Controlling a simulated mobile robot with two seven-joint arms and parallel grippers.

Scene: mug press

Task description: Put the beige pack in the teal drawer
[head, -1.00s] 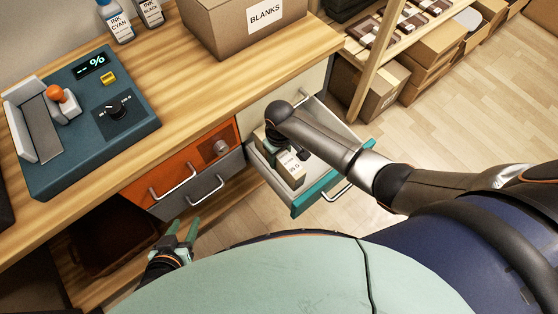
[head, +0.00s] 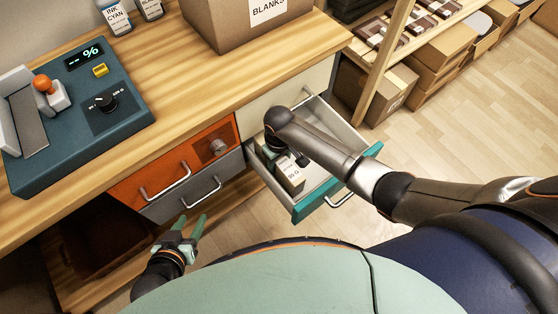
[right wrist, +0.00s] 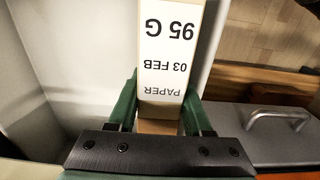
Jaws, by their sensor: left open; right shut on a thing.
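The beige pack (head: 289,177) has a white label and shows at the left side of the open teal drawer (head: 310,205), inside its walls. In the right wrist view the pack (right wrist: 168,50) stands between the green fingers of my right gripper (right wrist: 160,95), which is shut on it. The label reads 95 G, 03 FEB, PAPER. Whether the pack touches the drawer floor I cannot tell. My right wrist hides part of the pack in the head view. My left gripper (head: 190,230) is open and empty, below the grey drawer.
An orange drawer (head: 175,170) and a grey drawer (head: 200,188) are shut, left of the teal one. A BLANKS carton (head: 225,25) and a teal press (head: 75,110) stand on the wooden bench. A shelf with cartons (head: 435,60) is at the upper right. The teal drawer's right part looks empty.

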